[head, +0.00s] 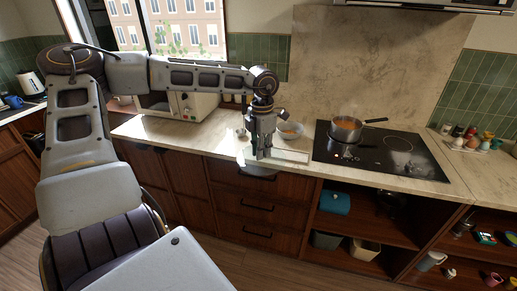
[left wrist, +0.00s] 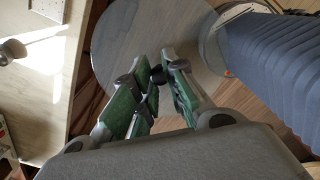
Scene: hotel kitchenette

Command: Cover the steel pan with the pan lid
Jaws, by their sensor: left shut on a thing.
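The steel pan (head: 345,133) stands uncovered on the black hob, with orange food inside and its handle pointing right. My left gripper (head: 262,156) points down at the counter's front edge, left of the hob and apart from the pan. In the left wrist view my left gripper (left wrist: 158,78) is shut on the dark knob of the pan lid (left wrist: 125,35), a large round greyish see-through disc. In the head view the lid (head: 258,173) shows as a thin dark shape under the fingers, before the drawers. My right gripper is out of view.
A bowl (head: 290,130) sits on the counter between my left gripper and the hob (head: 385,152). A white toaster oven (head: 182,105) stands left. Spice jars and an egg holder (head: 470,138) are right of the hob. Open shelves (head: 350,225) lie below.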

